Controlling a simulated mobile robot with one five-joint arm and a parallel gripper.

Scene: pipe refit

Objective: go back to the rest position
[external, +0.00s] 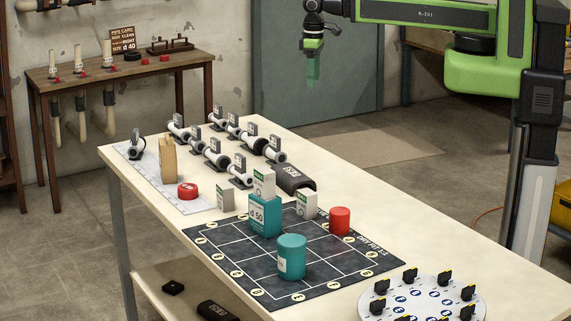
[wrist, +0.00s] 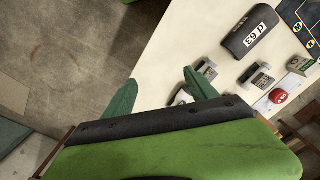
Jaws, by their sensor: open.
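My gripper (external: 313,70) hangs from my green arm at the top of the external view, pointing down, above and beyond the back edge of the workbench (external: 460,238). In the wrist view its two green fingers (wrist: 155,98) are spread apart with nothing between them. Behind the fingers the floor and the table edge show. Nothing touches the gripper in either view.
On the bench are a dark gridded mat (external: 222,243) with a teal block (external: 264,217), a teal cylinder (external: 291,257) and a red cylinder (external: 340,221), several white pipe fittings (external: 215,153), a black cover (external: 294,179) and a round white tray (external: 422,300). Free air surrounds my gripper.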

